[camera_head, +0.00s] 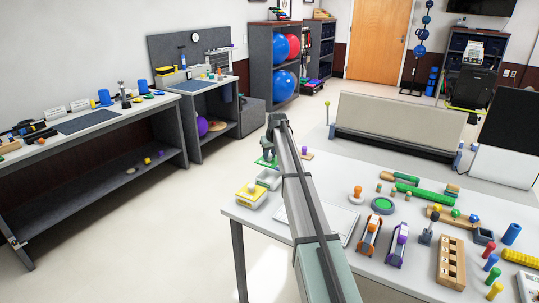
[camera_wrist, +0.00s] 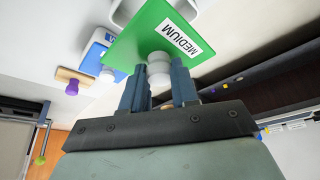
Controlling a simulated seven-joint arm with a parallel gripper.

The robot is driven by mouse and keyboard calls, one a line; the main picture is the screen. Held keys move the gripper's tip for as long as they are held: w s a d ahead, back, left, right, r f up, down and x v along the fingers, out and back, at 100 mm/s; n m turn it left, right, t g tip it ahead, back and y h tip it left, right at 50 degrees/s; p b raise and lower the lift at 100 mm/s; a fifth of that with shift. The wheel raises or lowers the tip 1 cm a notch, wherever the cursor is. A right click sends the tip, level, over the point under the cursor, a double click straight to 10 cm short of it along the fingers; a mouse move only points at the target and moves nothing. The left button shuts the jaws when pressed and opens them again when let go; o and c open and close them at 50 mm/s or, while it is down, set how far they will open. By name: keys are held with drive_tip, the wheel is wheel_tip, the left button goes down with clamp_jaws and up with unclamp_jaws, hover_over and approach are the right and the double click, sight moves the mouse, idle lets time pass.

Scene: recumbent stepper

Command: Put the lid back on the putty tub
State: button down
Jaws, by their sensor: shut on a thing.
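The green lid, labelled MEDIUM (camera_wrist: 140,40), is held in my gripper (camera_wrist: 159,82). The two fingers are shut around its white knob (camera_wrist: 158,68). In the head view the lid shows as a small green edge (camera_head: 264,162), raised and tilted, near the table's far left corner. A white open-looking tub (camera_head: 268,180) stands on the table just below the lid; my arm partly covers it. In the wrist view, white rims show behind the lid, which hides most of what is there. A tub with a yellow lid (camera_head: 250,193) stands nearer the front left.
A blue-lidded tub (camera_wrist: 96,54) is beside the green lid in the wrist view. A wooden piece with a purple knob (camera_wrist: 72,88) lies close by. The white table (camera_head: 237,212) holds pegs, a wooden block (camera_head: 451,262) and several tools to the right.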

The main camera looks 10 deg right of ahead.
sight(270, 162)
drive_tip(key=shift+f, duration=0.15)
drive_tip(key=shift+f, duration=2.95)
drive_tip(key=shift+f, duration=0.7)
idle(0.8)
drive_tip(key=shift+c, duration=2.4)
unclamp_jaws()
drive_tip(key=shift+r, duration=0.1)
drive_tip(key=shift+v, duration=3.45)
